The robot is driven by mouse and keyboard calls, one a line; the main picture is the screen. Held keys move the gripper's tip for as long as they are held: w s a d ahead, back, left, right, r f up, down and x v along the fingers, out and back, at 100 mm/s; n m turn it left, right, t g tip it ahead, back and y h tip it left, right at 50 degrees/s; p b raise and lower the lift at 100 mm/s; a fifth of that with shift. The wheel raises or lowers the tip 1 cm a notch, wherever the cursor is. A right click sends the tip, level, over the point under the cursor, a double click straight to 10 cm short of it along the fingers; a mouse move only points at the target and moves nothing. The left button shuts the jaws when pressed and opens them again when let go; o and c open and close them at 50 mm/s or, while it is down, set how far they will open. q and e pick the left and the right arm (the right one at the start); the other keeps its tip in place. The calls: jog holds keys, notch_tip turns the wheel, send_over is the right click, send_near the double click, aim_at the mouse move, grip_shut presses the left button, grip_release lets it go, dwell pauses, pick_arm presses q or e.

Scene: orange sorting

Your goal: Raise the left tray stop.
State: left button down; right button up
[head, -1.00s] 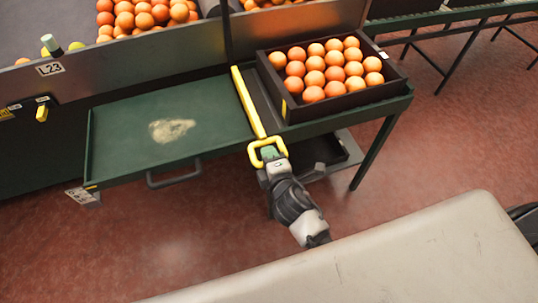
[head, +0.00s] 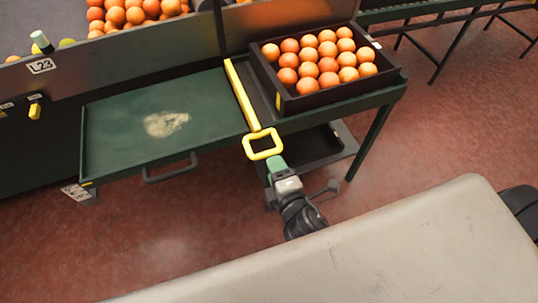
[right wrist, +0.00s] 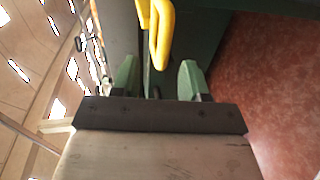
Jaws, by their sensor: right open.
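The yellow tray stop (head: 243,95) is a long bar between the green left tray (head: 110,125) and the crate side, with a loop handle (head: 249,152) at its near end. I cannot tell its exact height. My right gripper (head: 274,161) has green fingers and sits just on the near side of the loop, apart from it. In the right wrist view the fingers (right wrist: 158,72) are spread and empty, with the yellow loop (right wrist: 165,40) just beyond their tips. My left gripper is not in view.
A dark crate (head: 345,90) full of oranges stands right of the stop. More oranges (head: 125,14) lie behind a metal wall with an L23 label (head: 41,66). A dark handle (head: 168,174) hangs at the left tray's front. Red floor lies open in front.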

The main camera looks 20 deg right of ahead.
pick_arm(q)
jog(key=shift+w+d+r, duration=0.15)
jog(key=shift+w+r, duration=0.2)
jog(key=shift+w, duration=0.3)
pick_arm(e)
jog(key=shift+v, duration=1.15)
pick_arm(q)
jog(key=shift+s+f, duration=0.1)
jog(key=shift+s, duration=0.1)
